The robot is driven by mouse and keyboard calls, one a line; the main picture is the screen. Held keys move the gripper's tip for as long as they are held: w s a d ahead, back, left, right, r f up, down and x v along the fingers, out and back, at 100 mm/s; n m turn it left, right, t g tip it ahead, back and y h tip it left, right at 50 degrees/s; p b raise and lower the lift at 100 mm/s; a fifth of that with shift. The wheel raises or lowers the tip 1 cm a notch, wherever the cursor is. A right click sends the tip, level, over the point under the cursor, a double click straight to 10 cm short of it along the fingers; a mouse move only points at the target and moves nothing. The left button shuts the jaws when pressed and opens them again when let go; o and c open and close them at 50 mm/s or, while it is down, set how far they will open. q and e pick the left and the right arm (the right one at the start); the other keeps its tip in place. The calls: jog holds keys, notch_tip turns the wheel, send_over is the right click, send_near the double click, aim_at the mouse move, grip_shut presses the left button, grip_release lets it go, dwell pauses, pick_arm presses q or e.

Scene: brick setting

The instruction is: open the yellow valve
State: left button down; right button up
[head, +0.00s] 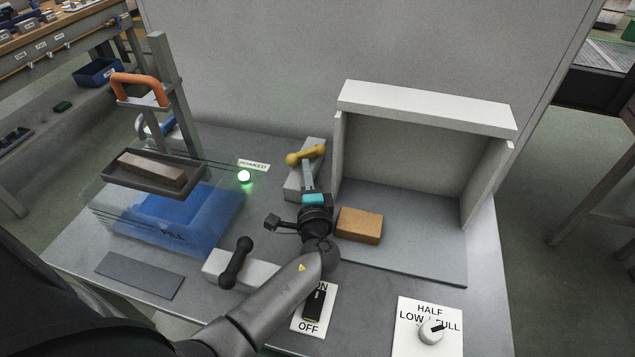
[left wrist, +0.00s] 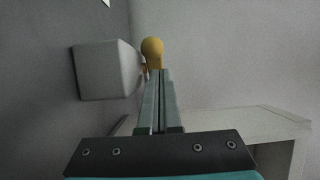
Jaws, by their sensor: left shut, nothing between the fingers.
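The yellow valve (head: 305,154) is a lever handle on a light grey block (head: 294,184) near the back of the table, left of the white booth. The lever lies across the block, slanting up to the right. My left gripper (head: 308,165) is shut and empty, its fingertips right at the lever's near side. In the left wrist view the yellow knob (left wrist: 152,48) shows just beyond the closed fingertips (left wrist: 158,75). I cannot tell whether they touch. My right gripper is not in view.
A black-handled valve (head: 236,262) sits on a block at front left. A blue tank (head: 180,220) and a raised tray with a brick (head: 152,169) stand left. A green lamp (head: 244,176) glows. A switch (head: 313,305) and dial (head: 431,331) are in front.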

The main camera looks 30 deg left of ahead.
pick_arm(q)
jog(key=shift+w+a, duration=0.15)
jog(key=shift+a, duration=0.5)
